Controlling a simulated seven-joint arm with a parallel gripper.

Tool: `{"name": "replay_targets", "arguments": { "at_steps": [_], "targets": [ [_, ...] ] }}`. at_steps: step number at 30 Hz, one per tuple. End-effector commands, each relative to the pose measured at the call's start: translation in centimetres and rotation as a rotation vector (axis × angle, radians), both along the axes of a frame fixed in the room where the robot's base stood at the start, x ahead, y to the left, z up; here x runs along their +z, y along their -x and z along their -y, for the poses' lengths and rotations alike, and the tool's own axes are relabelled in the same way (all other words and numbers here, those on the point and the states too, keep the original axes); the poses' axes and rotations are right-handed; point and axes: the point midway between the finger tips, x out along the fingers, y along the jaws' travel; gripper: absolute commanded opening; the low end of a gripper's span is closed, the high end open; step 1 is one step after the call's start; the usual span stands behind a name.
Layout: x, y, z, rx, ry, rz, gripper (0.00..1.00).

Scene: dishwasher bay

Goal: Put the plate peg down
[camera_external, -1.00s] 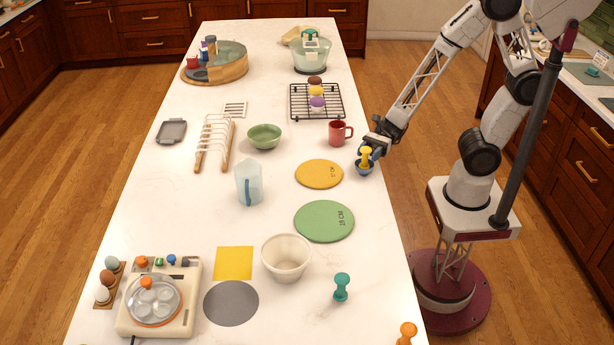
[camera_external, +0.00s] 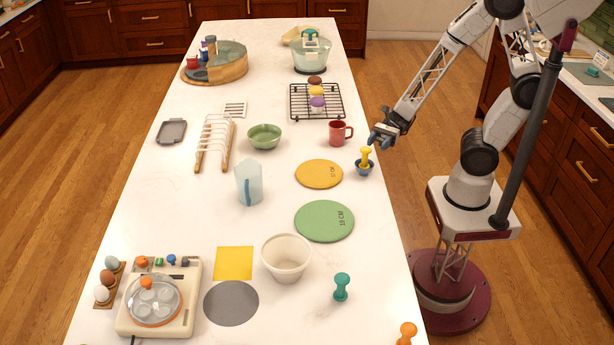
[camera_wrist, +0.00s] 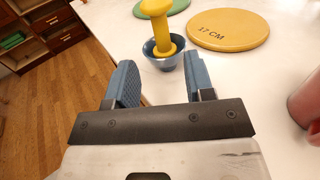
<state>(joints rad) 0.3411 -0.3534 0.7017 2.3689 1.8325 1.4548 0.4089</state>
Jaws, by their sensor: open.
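A yellow peg (camera_external: 366,155) with a round knob stands upright in a small blue cup (camera_external: 364,169) at the right edge of the counter. In the wrist view the yellow peg (camera_wrist: 160,28) and the blue cup (camera_wrist: 164,58) are just beyond my fingertips, with the peg's top cut off by the frame. My gripper (camera_external: 376,142) is open and empty, above and behind the cup in the external view, apart from the peg. Its two blue fingers (camera_wrist: 158,75) are spread in the wrist view.
A yellow disc (camera_external: 318,174) marked 17 CM and a green disc (camera_external: 324,222) lie left of the cup. A red mug (camera_external: 338,134) stands behind them. A teal peg (camera_external: 341,287) and an orange peg (camera_external: 406,334) stand nearer the front. The counter between the green disc and teal peg is bare.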

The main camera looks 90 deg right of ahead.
Motion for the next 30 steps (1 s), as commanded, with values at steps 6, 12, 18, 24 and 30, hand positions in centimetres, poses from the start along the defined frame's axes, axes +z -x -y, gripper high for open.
{"name": "replay_targets", "arguments": {
  "at_steps": [6,12,18,24,30],
  "targets": [
    [0.0,0.7,1.1,-0.002,0.001,-0.001,0.49],
    [0.0,1.1,1.5,0.0,0.001,-0.001,0.49],
    [0.0,1.1,1.5,0.0,0.001,-0.001,0.49],
    [0.0,1.1,1.5,0.0,0.001,-0.001,0.49],
    [0.0,1.1,1.5,0.0,0.001,-0.001,0.49]
  ]
}}
